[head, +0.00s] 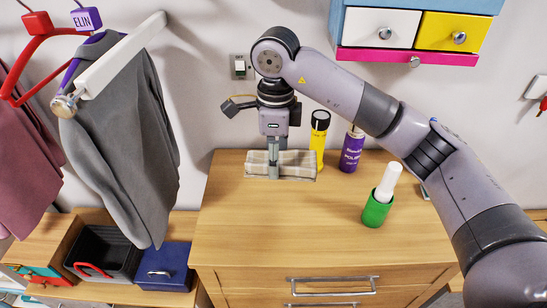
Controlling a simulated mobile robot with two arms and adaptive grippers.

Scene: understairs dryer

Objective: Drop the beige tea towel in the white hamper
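The beige checked tea towel (298,166) lies on top of the wooden chest of drawers, near its back edge. My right gripper (274,174) points straight down at the towel, left of its middle, and its fingers overlap the cloth in the head view. The fingers show edge-on as one narrow strip, so I cannot tell whether they are shut on the cloth or apart. My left gripper is not in view. I see no white hamper in this view.
A yellow bottle (318,148) and a purple can (352,150) stand right of the towel. A green cup with a white object (376,211) stands further forward on the chest (290,235). Hanging clothes (125,130), a dark bin (105,253) and a blue box (163,268) are at left.

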